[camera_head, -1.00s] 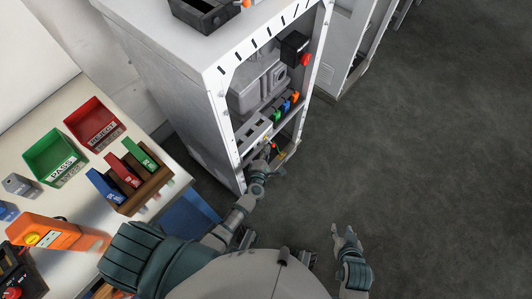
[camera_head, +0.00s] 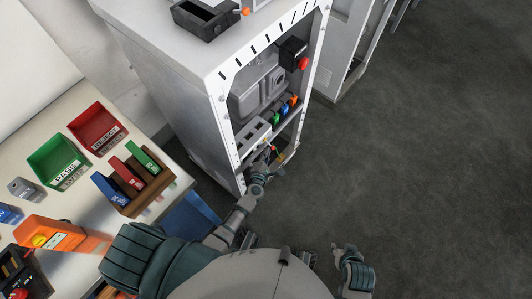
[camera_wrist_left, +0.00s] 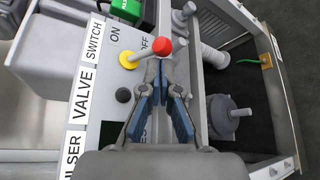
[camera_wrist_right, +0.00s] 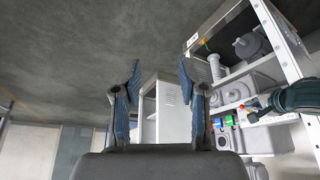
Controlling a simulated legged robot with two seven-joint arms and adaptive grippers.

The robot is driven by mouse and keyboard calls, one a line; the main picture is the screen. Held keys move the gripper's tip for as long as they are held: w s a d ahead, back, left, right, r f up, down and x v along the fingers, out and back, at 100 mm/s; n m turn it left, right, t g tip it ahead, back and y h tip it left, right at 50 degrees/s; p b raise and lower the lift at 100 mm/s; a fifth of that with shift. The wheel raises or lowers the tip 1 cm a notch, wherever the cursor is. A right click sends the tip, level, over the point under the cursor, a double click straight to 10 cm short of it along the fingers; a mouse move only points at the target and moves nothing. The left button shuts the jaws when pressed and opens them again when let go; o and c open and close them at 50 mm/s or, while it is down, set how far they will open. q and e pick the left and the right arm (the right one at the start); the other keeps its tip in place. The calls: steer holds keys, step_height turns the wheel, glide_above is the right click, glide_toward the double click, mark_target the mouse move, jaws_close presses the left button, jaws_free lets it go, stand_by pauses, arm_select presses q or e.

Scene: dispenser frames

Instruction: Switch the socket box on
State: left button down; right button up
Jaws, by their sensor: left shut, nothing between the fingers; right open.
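The socket box panel (camera_wrist_left: 103,78) inside the cabinet carries the words SWITCH, VALVE, ON and OFF. Its switch lever has a yellow base (camera_wrist_left: 128,61) and a red ball tip (camera_wrist_left: 162,46). In the left wrist view the lever leans right, with the ball near the OFF word. My left gripper (camera_wrist_left: 161,64) is shut and empty, its fingertips just below the red ball; I cannot tell whether they touch. In the head view the left gripper (camera_head: 263,161) reaches into the cabinet's lower shelf. My right gripper (camera_wrist_right: 158,75) is open and empty, over the floor away from the cabinet.
The cabinet (camera_head: 170,80) has metal posts close around my left arm. A red button (camera_head: 303,63) and coloured plugs (camera_head: 284,109) sit above the panel. A black knob (camera_wrist_left: 123,95) is beside the lever. A table with bins (camera_head: 59,160) is at left; the right floor is clear.

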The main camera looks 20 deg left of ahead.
arm_select(q)
steer(key=r+n+p, duration=0.1)
steer(key=p, duration=0.1)
steer(key=n+g+h+p, duration=0.1)
steer(key=p, duration=0.2)
steer(key=r+n+h+p, duration=0.1)
steer(key=p, duration=0.2)
steer(key=shift+d+r+g, duration=0.25)
steer(key=shift+r+g, duration=0.05)
steer(key=shift+g, duration=0.1)
steer(key=shift+s+f+n+g+h+p, duration=0.15)
steer(key=shift+n+g+h+p, duration=0.15)
steer(key=shift+n+h+p, duration=0.6)
arm_select(e)
steer(key=s+d+f+g, duration=0.1)
steer(key=s+f, duration=0.4)
steer(key=f, duration=0.6)
steer(key=s+d+f+g, duration=0.1)
steer(key=s+f, duration=0.4)
steer(key=f, duration=0.7)
steer(key=shift+s+g+h, duration=0.15)
steer(key=shift+g+h, duration=0.15)
steer(key=shift+g, duration=0.2)
arm_select(q)
steer(key=shift+y+p, duration=0.3)
arm_select(e)
steer(key=shift+r, duration=0.1)
